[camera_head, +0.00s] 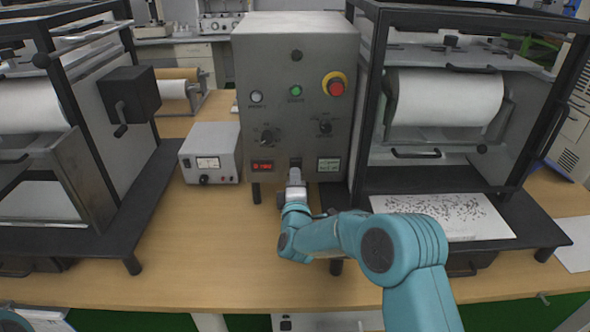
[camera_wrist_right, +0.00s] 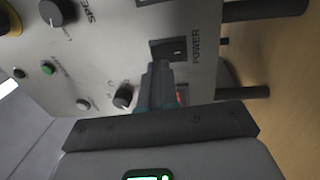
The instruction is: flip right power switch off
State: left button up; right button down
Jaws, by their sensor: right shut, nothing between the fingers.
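The power switch is a black rocker on the lower front of the grey control box (camera_head: 262,70). It shows in the right wrist view as the black switch (camera_wrist_right: 172,50) beside the printed word POWER. In the head view it is mostly hidden behind my gripper, between the red display (camera_head: 262,166) and the pale meter (camera_head: 328,165). My right gripper (camera_head: 295,174) is shut and empty, with its fingertips at the switch. In the right wrist view the closed fingers (camera_wrist_right: 160,72) overlap the switch's edge; I cannot tell whether they touch it. My left gripper is not in view.
A red emergency button (camera_head: 336,87) on a yellow ring, a green button (camera_head: 295,91) and black knobs (camera_head: 267,136) sit higher on the box. A small white meter box (camera_head: 210,153) stands to the left. Black-framed machines flank both sides. The wooden table (camera_head: 200,235) is clear at front left.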

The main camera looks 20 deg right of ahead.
aim_at(296, 166)
jog(key=shift+x, duration=1.2)
